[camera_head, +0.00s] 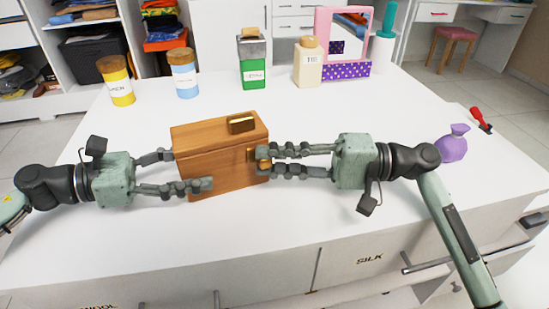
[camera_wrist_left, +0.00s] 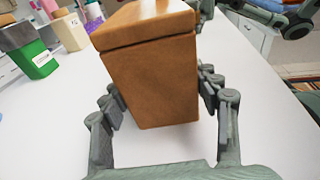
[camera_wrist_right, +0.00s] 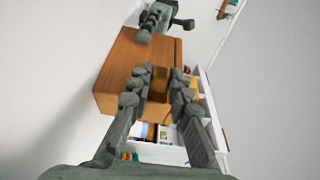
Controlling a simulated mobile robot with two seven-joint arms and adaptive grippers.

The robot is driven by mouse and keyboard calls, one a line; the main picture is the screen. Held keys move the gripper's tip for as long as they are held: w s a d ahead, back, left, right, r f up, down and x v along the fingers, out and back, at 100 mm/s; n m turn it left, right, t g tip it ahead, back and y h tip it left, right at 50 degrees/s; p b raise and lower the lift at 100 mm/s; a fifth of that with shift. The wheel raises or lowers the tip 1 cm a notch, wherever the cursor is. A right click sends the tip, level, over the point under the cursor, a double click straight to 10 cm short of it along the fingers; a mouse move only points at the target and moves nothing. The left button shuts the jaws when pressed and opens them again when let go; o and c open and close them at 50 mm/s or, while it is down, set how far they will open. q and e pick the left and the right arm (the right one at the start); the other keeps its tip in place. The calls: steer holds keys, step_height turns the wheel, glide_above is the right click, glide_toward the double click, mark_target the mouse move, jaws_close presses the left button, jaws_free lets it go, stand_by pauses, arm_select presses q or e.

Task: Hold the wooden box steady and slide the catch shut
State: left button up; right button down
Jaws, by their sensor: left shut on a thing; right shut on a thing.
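The wooden box (camera_head: 215,160) stands upright on the white table with its lid down and a brass piece (camera_head: 242,124) on top. My left gripper (camera_head: 192,170) is shut on the left end of the box, one finger on each side. It also shows in the left wrist view (camera_wrist_left: 160,100), around the box (camera_wrist_left: 155,75). In the right wrist view the catch (camera_wrist_right: 159,84) sits between the fingertips (camera_wrist_right: 157,80). The fingers partly hide the catch, and its exact position is unclear.
Behind the box stand a yellow jar (camera_head: 119,88), a blue jar (camera_head: 186,82), a green canister (camera_head: 252,72), a cream bottle (camera_head: 307,66) and a pink mirror stand (camera_head: 343,70). A purple pouch (camera_head: 452,146) lies at the right. The front table (camera_head: 235,235) is clear.

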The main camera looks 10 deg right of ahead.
mark_target(264, 166)
steer(key=shift+s+a, duration=0.2)
steer(key=shift+a, duration=0.7)
steer(key=shift+s+a, duration=0.15)
steer(key=shift+a, duration=0.7)
steer(key=c, duration=1.4)
jaws_free()
steer(key=shift+d, duration=0.2)
steer(key=v, duration=1.1)
steer(key=shift+s+d, duration=0.1)
steer(key=shift+d, duration=0.3)
